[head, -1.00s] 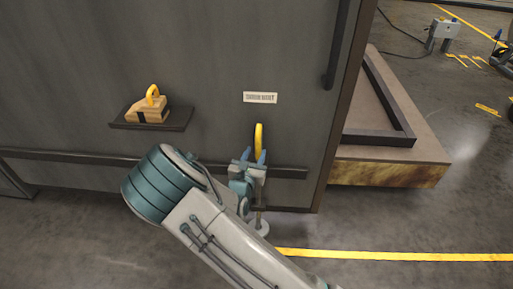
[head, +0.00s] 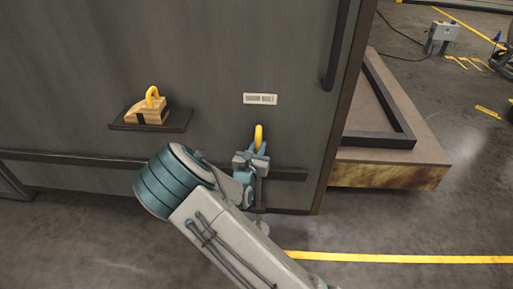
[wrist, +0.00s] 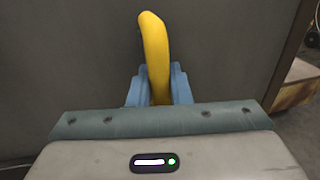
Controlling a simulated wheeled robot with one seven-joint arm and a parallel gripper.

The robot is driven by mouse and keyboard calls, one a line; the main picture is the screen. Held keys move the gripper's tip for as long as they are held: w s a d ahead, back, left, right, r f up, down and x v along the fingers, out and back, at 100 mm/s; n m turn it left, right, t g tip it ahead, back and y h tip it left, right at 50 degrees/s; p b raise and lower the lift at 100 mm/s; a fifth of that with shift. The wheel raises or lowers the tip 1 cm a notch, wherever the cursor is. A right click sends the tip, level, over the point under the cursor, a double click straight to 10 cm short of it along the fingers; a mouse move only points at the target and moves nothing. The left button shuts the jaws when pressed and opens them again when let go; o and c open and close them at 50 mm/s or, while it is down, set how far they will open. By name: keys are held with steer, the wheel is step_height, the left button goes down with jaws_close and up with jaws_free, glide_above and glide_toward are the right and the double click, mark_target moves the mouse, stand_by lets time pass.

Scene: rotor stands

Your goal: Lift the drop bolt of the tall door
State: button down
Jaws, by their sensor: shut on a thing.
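The tall door (head: 215,60) is a dark grey panel filling the left and middle of the head view. The drop bolt's yellow handle (head: 259,136) stands upright low on the door, under a small white label. In the wrist view the yellow handle (wrist: 154,50) rises between the blue fingers. My gripper (head: 259,149) is shut on the handle, with one finger on each side. The bolt's rod runs down behind my gripper toward a pale round floor piece (head: 263,228), which my arm partly covers. The rod's lower end is not clear.
A small shelf (head: 150,126) on the door holds a wooden wedge block (head: 147,114) with a yellow loop. A dark rail crosses the door low down. A low platform (head: 385,175) stands right of the door. Open floor with a yellow line lies in front.

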mark_target(258, 136)
step_height(258, 136, up, 7)
steer(key=p, duration=0.5)
steer(key=shift+p, duration=0.4)
steer(key=shift+f, duration=0.1)
steer(key=c, duration=1.4)
jaws_free()
steer(key=shift+s, duration=0.1)
steer(key=v, duration=1.3)
steer(key=shift+s+a+p, duration=0.2)
steer(key=shift+s+p, duration=0.1)
steer(key=shift+p, duration=0.05)
